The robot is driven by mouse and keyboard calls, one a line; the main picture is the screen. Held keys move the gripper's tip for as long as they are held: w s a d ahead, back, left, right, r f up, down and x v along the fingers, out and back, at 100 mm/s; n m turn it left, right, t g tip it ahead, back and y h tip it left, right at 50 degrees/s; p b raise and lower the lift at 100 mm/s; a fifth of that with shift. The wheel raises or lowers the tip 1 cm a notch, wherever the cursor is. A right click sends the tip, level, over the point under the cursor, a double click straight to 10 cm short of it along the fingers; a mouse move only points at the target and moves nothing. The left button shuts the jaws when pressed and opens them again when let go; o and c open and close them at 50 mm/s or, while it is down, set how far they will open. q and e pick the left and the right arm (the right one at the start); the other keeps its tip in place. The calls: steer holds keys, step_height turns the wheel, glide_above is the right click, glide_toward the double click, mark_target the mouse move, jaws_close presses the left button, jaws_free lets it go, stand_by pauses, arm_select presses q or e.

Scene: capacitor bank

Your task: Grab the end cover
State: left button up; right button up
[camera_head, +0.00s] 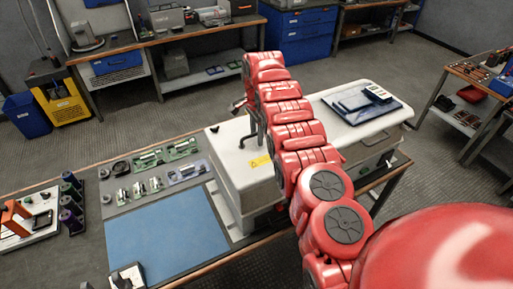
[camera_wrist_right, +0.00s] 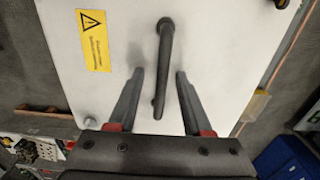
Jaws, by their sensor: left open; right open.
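The end cover (camera_head: 232,160) is the white panel with a yellow warning label on the white cabinet at the workbench's middle. In the right wrist view the cover (camera_wrist_right: 220,45) fills most of the picture, with a dark bar handle (camera_wrist_right: 166,45) and the label (camera_wrist_right: 95,40). My right gripper (camera_wrist_right: 159,74) is open, its fingers on either side of the handle in the picture; contact cannot be told. In the head view my red right arm hides part of the cabinet and handle.
A blue mat (camera_head: 165,238) lies left of the cabinet, with several metal parts on a grey tray (camera_head: 125,203) behind it. A dark tablet-like panel (camera_head: 360,107) lies on the cabinet top. Other benches stand behind and at the right. Open floor lies between them.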

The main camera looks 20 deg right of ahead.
steer(key=shift+f, duration=0.15)
jaws_close()
stand_by(1.4)
